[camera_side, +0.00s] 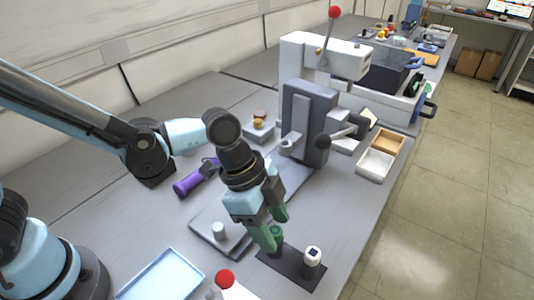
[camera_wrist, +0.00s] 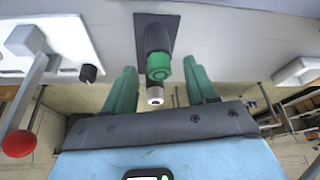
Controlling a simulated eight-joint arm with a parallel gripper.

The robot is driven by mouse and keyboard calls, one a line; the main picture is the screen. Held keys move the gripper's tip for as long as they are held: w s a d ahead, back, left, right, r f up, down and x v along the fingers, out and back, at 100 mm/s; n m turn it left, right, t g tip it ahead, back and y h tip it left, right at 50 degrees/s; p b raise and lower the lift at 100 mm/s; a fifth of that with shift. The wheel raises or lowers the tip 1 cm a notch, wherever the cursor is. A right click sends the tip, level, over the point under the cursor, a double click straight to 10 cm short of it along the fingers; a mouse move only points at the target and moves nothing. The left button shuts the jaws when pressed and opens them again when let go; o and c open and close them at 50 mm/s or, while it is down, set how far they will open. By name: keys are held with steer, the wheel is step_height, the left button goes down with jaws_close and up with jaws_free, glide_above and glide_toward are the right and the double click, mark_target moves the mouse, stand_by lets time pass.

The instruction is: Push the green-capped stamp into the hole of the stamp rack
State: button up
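The green-capped stamp (camera_side: 277,233) stands upright at the back end of the dark stamp rack (camera_side: 287,268). How deep it sits in the rack is hidden. In the wrist view its green cap (camera_wrist: 158,67) faces the camera, with its dark body beyond it toward the rack plate (camera_wrist: 172,20). My gripper (camera_side: 275,230) is low at the stamp, its two green fingers open. In the wrist view the gripper's fingers (camera_wrist: 163,88) lie on either side of the cap, with a visible gap on both sides. A dark stamp with a white top (camera_side: 313,254) stands at the rack's front end.
A pale blue tray (camera_side: 160,277) and a red-knobbed item (camera_side: 224,278) lie near the front edge. A grey plate with a white knob (camera_side: 218,230) is left of the rack. A purple cylinder (camera_side: 192,182) lies behind. A lever press (camera_side: 308,120) stands farther back. Table right of the rack is clear.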

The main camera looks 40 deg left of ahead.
steer(key=v, duration=1.2)
stand_by(0.3)
steer(key=shift+a, duration=0.1)
